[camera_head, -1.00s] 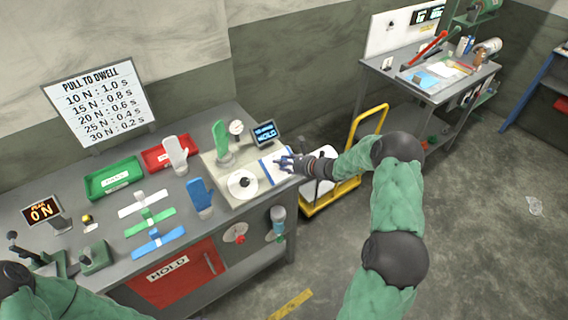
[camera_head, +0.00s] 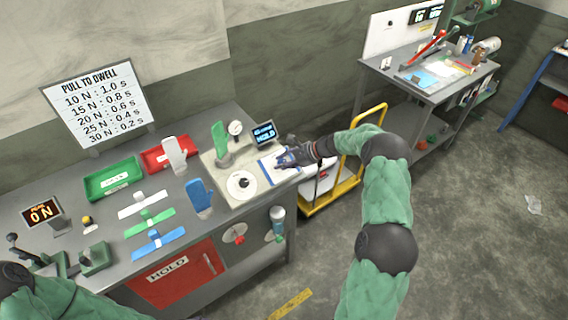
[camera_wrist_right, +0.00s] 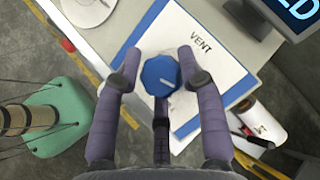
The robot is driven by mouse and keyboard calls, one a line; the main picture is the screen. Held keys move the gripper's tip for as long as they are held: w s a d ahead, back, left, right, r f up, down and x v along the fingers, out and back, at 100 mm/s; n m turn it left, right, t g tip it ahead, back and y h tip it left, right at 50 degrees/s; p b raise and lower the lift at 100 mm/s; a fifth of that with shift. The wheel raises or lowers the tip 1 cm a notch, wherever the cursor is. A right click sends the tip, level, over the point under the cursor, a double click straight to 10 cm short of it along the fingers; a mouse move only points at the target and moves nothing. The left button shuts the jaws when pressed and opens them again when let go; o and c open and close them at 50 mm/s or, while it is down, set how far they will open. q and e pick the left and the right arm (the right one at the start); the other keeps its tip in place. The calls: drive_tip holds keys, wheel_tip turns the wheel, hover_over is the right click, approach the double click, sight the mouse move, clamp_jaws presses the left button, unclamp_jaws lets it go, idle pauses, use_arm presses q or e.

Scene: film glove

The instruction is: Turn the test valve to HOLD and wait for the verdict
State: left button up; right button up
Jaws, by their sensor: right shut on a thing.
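The test valve's blue round knob (camera_wrist_right: 160,75) with a white pointer line shows in the right wrist view. It sits on a white, blue-edged plate (camera_wrist_right: 205,62) marked VENT; I see no HOLD mark on the visible part. My right gripper (camera_wrist_right: 160,76) is shut on the knob, its purple-grey fingers on either side of it. In the head view my right gripper (camera_head: 287,159) is over the plate and hides the knob. The small display (camera_head: 265,133) behind it reads HOLD, with a small upper line I cannot read clearly. My left gripper is out of view.
A green glove form (camera_head: 220,143), a gauge (camera_head: 236,128) and a white disc (camera_head: 241,184) stand close to the left of the valve. A blue glove (camera_head: 200,196) is nearer. A yellow trolley (camera_head: 345,185) stands right of the bench.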

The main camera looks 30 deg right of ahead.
drive_tip(key=shift+w+r, duration=0.35)
drive_tip(key=shift+r, duration=0.3)
drive_tip(key=o, duration=1.1)
drive_tip(key=shift+a+n, duration=0.15)
drive_tip(key=shift+n, duration=0.15)
drive_tip(key=shift+a+f, duration=0.1)
drive_tip(key=shift+s+f, duration=0.1)
drive_tip(key=shift+f, duration=0.05)
drive_tip(key=shift+s+f, duration=0.1)
drive_tip(key=shift+f, duration=0.05)
drive_tip(key=v, duration=1.2)
